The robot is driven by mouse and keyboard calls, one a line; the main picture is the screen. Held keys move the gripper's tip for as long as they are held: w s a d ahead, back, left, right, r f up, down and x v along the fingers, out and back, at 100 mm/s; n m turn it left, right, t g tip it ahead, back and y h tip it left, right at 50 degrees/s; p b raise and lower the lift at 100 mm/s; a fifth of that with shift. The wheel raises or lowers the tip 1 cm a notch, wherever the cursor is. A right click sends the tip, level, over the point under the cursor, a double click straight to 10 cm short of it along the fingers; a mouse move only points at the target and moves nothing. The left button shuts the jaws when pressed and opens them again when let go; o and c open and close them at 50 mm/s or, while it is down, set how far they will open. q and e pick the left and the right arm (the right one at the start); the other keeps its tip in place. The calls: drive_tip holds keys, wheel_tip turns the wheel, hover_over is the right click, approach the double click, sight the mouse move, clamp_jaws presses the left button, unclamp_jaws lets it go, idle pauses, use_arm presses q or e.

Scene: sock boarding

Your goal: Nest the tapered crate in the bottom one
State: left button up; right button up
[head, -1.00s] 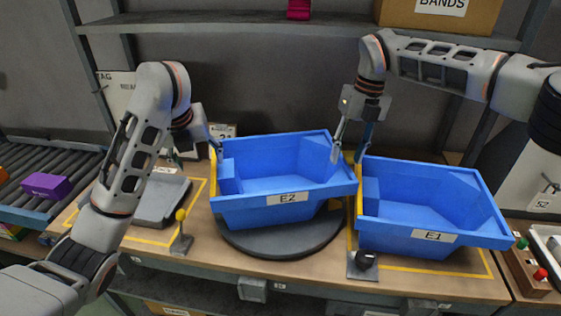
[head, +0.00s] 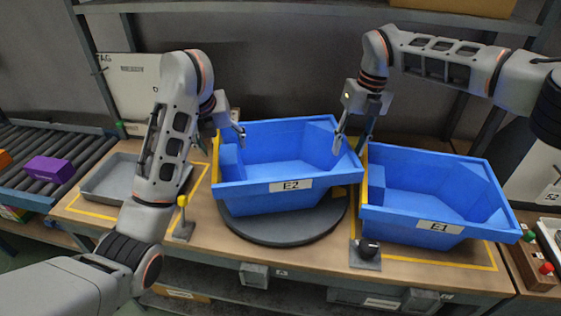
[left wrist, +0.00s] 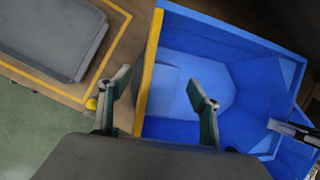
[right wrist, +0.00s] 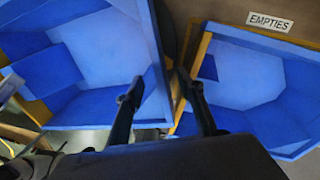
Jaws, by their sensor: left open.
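Two blue tapered crates stand on the workbench. Crate E2 (head: 291,204) is on a dark round turntable (head: 285,231), and crate E1 (head: 400,223) stands to its right; they are side by side, not nested. My left gripper (head: 228,134) is open at E2's left wall. In the left wrist view its fingers (left wrist: 160,95) are on either side of the yellow-edged rim, apart from each other. My right gripper (head: 352,147) is at E2's right wall, one finger inside and one over the gap between the crates. In the right wrist view its fingertips (right wrist: 168,82) are close together near E2's rim; contact is unclear.
A grey tray (head: 108,180) lies left of E2 inside a yellow outline. A small yellow-topped post (head: 182,203) and a black knob (head: 368,247) stand near the bench's front edge. A roller conveyor with a purple box (head: 48,170) is at far left. A shelf overhangs the back.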

sight(224, 149)
use_arm(q)
drive_tip(key=shift+x, duration=2.05)
use_arm(e)
drive_tip(key=shift+a+f, duration=0.15)
drive_tip(key=shift+f, duration=0.9)
drive_tip(key=shift+a+f, duration=0.15)
drive_tip(key=shift+f, duration=0.85)
use_arm(q)
drive_tip(key=c, duration=0.8)
use_arm(e)
drive_tip(key=c, duration=0.8)
use_arm(q)
drive_tip(key=c, duration=0.6)
use_arm(e)
clamp_jaws()
use_arm(q)
clamp_jaws()
